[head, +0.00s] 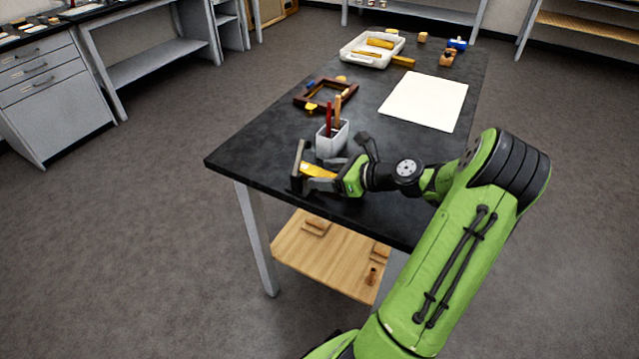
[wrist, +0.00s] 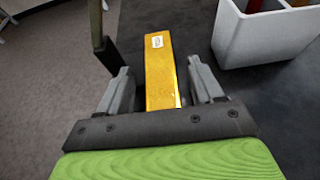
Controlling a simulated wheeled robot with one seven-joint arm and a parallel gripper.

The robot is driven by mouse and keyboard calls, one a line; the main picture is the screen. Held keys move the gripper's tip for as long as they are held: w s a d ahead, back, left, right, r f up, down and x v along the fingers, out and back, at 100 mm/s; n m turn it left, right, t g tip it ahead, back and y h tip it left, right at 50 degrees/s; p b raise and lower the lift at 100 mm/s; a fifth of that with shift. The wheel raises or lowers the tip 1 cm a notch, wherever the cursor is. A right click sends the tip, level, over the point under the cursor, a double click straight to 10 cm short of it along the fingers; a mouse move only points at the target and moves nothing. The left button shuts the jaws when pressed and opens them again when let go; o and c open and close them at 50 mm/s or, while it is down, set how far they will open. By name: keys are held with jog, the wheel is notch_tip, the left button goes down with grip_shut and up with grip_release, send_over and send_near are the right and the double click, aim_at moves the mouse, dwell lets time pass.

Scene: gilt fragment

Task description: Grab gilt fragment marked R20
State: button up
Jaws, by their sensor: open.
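A gilt fragment (head: 318,170), a long golden bar, lies near the front left edge of the black table. It also shows in the wrist view (wrist: 161,75), with a small white label near its far end; the mark is too small to read. My gripper (wrist: 158,70) is open, with one finger on each side of the bar and visible gaps between. In the head view my gripper (head: 315,176) partly hides the bar. Other golden pieces include one in the white tray (head: 380,43) and one beside it (head: 403,61).
A white cup (head: 332,143) with red and tan sticks stands close behind my gripper. A dark upright piece (head: 299,165) stands at the bar's left end. Farther back are a brown frame (head: 346,93), a white tray (head: 371,62), a white sheet (head: 424,101) and a blue object (head: 457,44).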

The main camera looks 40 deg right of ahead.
jog(key=shift+w+a+f, duration=0.1)
jog(key=shift+w+f, duration=0.05)
jog(key=shift+w, duration=0.15)
jog(key=shift+s, duration=0.1)
jog(key=shift+c, duration=0.6)
jog(key=c, duration=0.9)
jog(key=shift+r, duration=0.2)
jog(key=shift+c, duration=0.2)
